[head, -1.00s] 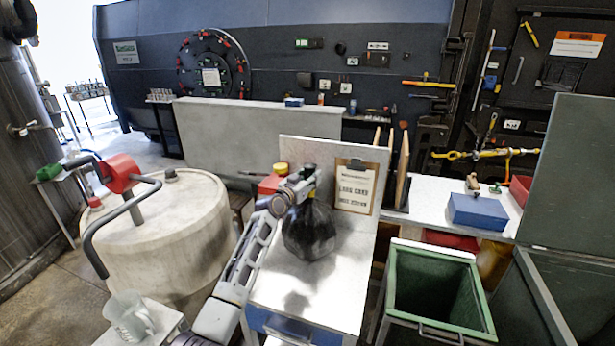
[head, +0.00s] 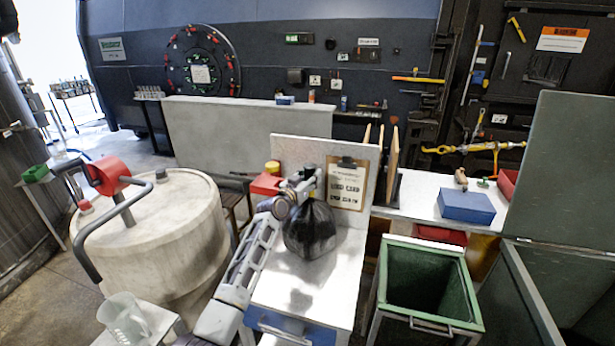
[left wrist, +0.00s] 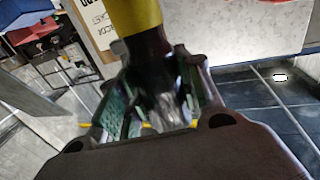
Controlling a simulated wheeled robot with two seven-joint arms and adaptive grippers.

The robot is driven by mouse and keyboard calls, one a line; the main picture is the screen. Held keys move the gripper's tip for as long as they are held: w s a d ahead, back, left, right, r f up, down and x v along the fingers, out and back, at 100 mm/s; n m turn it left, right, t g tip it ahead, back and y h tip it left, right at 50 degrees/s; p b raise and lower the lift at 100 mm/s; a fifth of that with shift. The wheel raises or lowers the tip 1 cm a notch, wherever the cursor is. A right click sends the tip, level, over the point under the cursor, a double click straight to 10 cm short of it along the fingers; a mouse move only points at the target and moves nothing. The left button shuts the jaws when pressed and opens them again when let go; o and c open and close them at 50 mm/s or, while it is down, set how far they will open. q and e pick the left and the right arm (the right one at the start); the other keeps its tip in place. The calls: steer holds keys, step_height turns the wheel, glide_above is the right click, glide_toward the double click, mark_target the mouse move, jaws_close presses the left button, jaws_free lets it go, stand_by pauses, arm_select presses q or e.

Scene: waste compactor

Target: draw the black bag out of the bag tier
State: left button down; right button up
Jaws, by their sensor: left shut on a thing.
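The black bag (head: 311,231) is round and glossy, with a gathered neck. My left gripper (head: 308,182) is shut on this neck, and the bag is below it, over a white-topped stand (head: 300,290). I cannot tell whether its bottom touches the top. In the left wrist view, a dark, blurred piece (left wrist: 160,85) lies between the fingers of my left gripper (left wrist: 155,95). A yellow part (left wrist: 136,16) is just beyond them. I cannot make out which part is the bag tier. My right gripper is not in view.
A white upright panel (head: 290,150) with a load-card clipboard (head: 347,184) stands close behind the bag. An open green bin (head: 383,285) is to the right, near a blue box (head: 466,206). A large pale drum (head: 150,235) is on the left.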

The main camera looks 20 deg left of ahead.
arm_select(q)
steer(key=shift+d+r+p, duration=0.25)
steer(key=shift+d+p, duration=0.25)
steer(key=shift+d, duration=0.55)
steer(key=shift+w+d, duration=0.1)
steer(key=shift+d, duration=0.05)
steer(key=shift+f, duration=0.4)
stand_by(0.5)
steer(key=c, duration=0.9)
jaws_free()
steer(key=shift+f, duration=0.25)
steer(key=shift+s, duration=0.25)
steer(key=s+a, duration=0.2)
steer(key=s, duration=0.9)
steer(key=shift+s+r, duration=0.2)
steer(key=shift+s, duration=0.05)
